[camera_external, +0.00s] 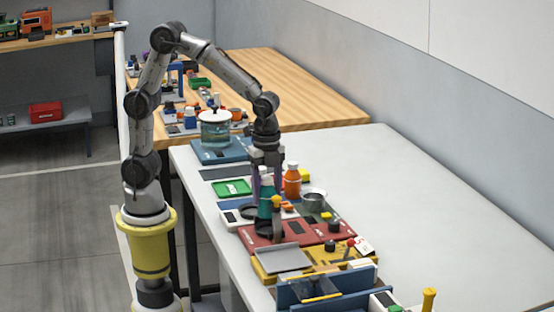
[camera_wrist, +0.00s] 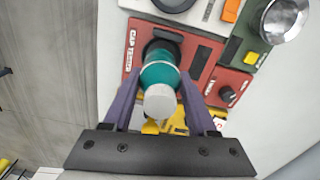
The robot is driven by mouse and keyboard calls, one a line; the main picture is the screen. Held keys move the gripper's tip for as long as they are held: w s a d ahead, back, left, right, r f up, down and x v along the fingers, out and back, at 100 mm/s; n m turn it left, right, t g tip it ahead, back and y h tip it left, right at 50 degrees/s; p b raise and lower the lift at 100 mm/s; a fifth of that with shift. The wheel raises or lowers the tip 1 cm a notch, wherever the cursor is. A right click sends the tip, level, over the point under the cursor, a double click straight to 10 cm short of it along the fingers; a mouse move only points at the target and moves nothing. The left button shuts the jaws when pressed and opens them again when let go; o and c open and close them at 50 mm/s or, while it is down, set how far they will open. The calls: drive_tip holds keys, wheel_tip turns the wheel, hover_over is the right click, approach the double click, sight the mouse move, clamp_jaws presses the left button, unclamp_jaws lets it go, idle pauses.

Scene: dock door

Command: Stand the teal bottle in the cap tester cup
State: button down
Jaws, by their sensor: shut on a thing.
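The teal bottle (camera_external: 265,205) with a grey-white cap hangs upright below my gripper (camera_external: 265,172). In the wrist view the teal bottle (camera_wrist: 160,70) sits between my purple fingers (camera_wrist: 160,82), which are shut on it. The cap tester (camera_external: 258,238) is a red box under the bottle; its label shows in the wrist view on the red panel (camera_wrist: 131,52). The dark round cup (camera_wrist: 163,44) lies right behind the bottle's lower end and is partly covered by it. I cannot tell whether the bottle's base is inside the cup or just above it.
An orange bottle (camera_external: 292,181) and a metal bowl (camera_external: 314,199) stand to the right. A yellow device (camera_external: 330,258) and blue bin (camera_external: 325,288) are nearer. The white table's right side (camera_external: 430,220) is clear.

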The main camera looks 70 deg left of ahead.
sight(268, 206)
drive_tip(key=shift+w+d+f, duration=0.1)
drive_tip(key=shift+w+f, duration=0.05)
drive_tip(key=shift+f, duration=1.65)
drive_tip(key=shift+f, duration=0.1)
drive_tip(key=shift+f, duration=0.25)
drive_tip(key=shift+c, duration=1)
unclamp_jaws()
drive_tip(key=shift+r, duration=0.1)
